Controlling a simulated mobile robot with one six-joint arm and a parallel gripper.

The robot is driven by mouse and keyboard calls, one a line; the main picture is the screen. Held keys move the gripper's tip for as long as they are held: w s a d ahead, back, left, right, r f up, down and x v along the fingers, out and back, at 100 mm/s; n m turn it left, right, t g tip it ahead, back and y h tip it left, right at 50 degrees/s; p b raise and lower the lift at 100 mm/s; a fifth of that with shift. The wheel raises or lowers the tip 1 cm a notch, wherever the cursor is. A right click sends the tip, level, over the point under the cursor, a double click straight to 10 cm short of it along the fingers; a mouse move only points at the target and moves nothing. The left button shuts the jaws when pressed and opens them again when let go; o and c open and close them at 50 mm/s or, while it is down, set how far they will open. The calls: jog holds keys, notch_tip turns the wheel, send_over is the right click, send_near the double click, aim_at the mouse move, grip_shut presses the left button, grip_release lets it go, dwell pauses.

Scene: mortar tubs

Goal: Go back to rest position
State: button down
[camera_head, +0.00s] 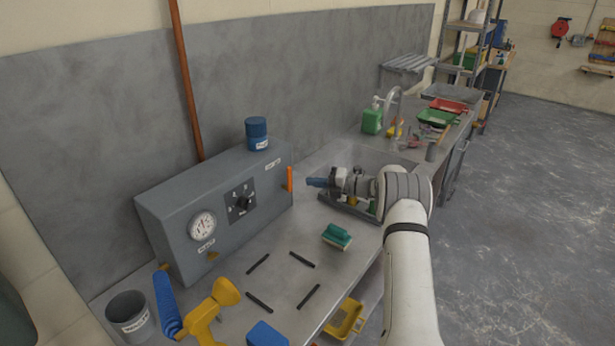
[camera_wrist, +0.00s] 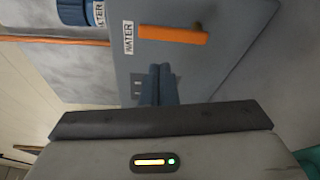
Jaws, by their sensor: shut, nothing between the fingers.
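My gripper (camera_head: 318,182) reaches in from the right in the head view, above the bench, with its blue fingertips pointing left. In the wrist view its two blue fingers (camera_wrist: 158,86) are together, with nothing between them. The fingertips point at the grey control box (camera_head: 165,215), at the end with the orange lever (camera_head: 289,179). That lever also shows in the wrist view (camera_wrist: 172,35), beside a WATER label. I cannot tell the exact gap between the fingertips and the lever; they look apart.
A blue canister (camera_head: 256,134) stands on the box. A green-topped brush (camera_head: 337,237) and several dark bars lie on the bench. A yellow tool (camera_head: 207,312) and a grey bucket (camera_head: 130,317) are at the front left. A green bottle (camera_head: 372,119) stands behind. Open floor lies right.

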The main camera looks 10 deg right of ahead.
jog(key=s+a+r+n+g+h, duration=0.2)
jog(key=s+a+r+n, duration=0.15)
jog(key=s+n, duration=0.4)
jog(key=s+a+r+n+g+h+b, duration=0.1)
jog(key=s+a+r+n+g+h, duration=0.15)
jog(key=s+r+n, duration=0.5)
jog(key=s+a+r+n+g+h, duration=0.25)
jog(key=s+n, duration=0.25)
jog(key=s, duration=0.4)
jog(key=s+d+f+n+t+h, duration=0.1)
jog(key=s+n+h, duration=0.3)
jog(key=s+n, duration=0.5)
jog(key=s+d+f+n+t+h+b, duration=0.1)
jog(key=s+d+n+h, duration=0.3)
jog(key=s+n, duration=0.6)
jog(key=s, duration=0.8)
jog(key=shift+s+d, duration=0.25)
jog(key=shift+s, duration=0.05)
